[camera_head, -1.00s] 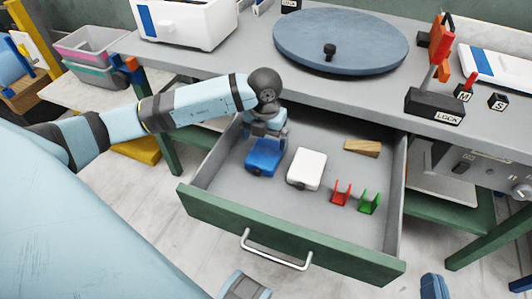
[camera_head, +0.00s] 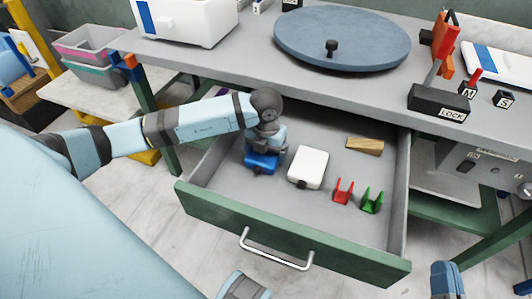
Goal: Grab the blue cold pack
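The blue cold pack (camera_head: 260,164) lies at the left of the open drawer (camera_head: 239,219). My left gripper (camera_head: 265,153) points down into the drawer, right over the pack and covering its back part. Its fingertips are hidden by the gripper body and the pack, so I cannot tell whether they are open, shut or touching the pack. At the bottom edge and the lower right, light blue and grey parts of me show, but the fingers of my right gripper do not.
A white pack (camera_head: 308,167), a wooden wedge (camera_head: 365,146), a red holder (camera_head: 343,191) and a green holder (camera_head: 371,200) lie in the drawer. The tabletop (camera_head: 240,72) overhangs its back. A blue round plate (camera_head: 343,38) and a LOCK lever block (camera_head: 438,102) stand on top.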

